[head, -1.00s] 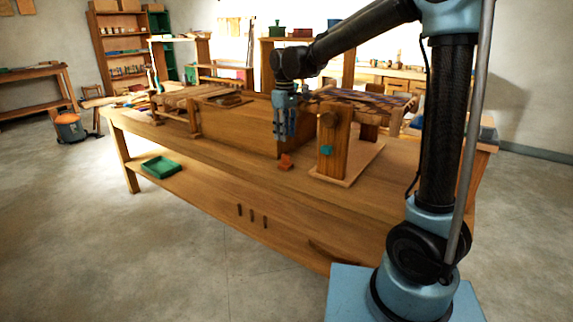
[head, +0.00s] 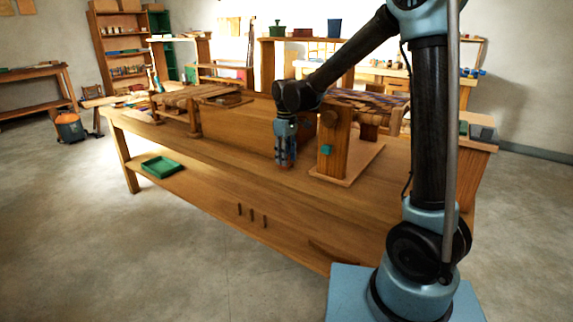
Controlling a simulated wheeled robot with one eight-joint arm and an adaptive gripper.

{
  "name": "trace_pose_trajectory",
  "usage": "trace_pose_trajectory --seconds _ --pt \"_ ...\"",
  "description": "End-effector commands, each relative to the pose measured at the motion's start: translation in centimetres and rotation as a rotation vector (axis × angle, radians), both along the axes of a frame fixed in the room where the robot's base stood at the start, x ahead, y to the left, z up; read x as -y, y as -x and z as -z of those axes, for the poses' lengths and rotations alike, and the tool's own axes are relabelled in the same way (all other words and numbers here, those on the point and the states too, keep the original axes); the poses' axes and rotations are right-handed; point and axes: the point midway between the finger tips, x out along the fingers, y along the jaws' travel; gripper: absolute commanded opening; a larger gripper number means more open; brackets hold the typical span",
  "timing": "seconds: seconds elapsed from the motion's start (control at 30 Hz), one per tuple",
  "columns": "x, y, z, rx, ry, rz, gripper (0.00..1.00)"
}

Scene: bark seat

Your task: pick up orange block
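My gripper (head: 286,158) points straight down at the workbench top, left of the upright wooden post. Its fingers are where the orange block was seen earlier, low at the bench surface. The block is almost wholly hidden by the fingers; at most a trace of reddish colour shows between them. I cannot tell whether the fingers are open around it or shut on it.
A long wooden panel (head: 240,126) is behind. A green tray (head: 162,167) sits at the left, below the bench top.

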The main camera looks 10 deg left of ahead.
Motion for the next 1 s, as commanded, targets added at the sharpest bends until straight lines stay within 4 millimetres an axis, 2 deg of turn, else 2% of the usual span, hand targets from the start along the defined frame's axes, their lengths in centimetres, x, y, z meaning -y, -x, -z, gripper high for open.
trace_pose_trajectory --seconds 0.17,0.2,0.33,0.37,0.77,0.87,1.0 --pt "0.0 0.0 0.0 0.0 0.0 0.0 0.37" --pt "0.0 0.0 0.0 0.0 0.0 0.0 0.32" --pt "0.0 0.0 0.0 0.0 0.0 0.001 0.03" --pt "0.0 0.0 0.0 0.0 0.0 0.001 0.0" --pt "0.1 -0.1 -0.2 0.0 0.0 0.002 0.0" --pt "0.1 -0.1 -0.8 0.0 0.0 0.002 0.0" --pt "0.1 -0.1 -2.8 0.0 0.0 0.002 0.0"
